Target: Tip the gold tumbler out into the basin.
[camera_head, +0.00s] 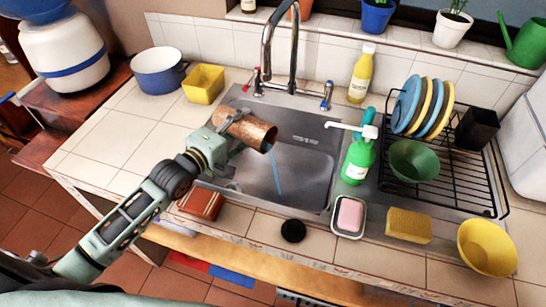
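The gold tumbler (245,128), copper-coloured with a mottled surface, is tilted nearly onto its side above the sink basin (305,168). Its mouth points right and slightly down. A thin blue streak (277,173) runs from below the mouth down into the basin. My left gripper (233,142) comes in from the left and is shut on the tumbler, holding it at the basin's left part. The tumbler's inside is mostly dark. My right gripper is not in view.
The tap (267,50) rises behind the tumbler. A green soap bottle (356,160) stands on the right of the basin, near a dish rack (470,180).

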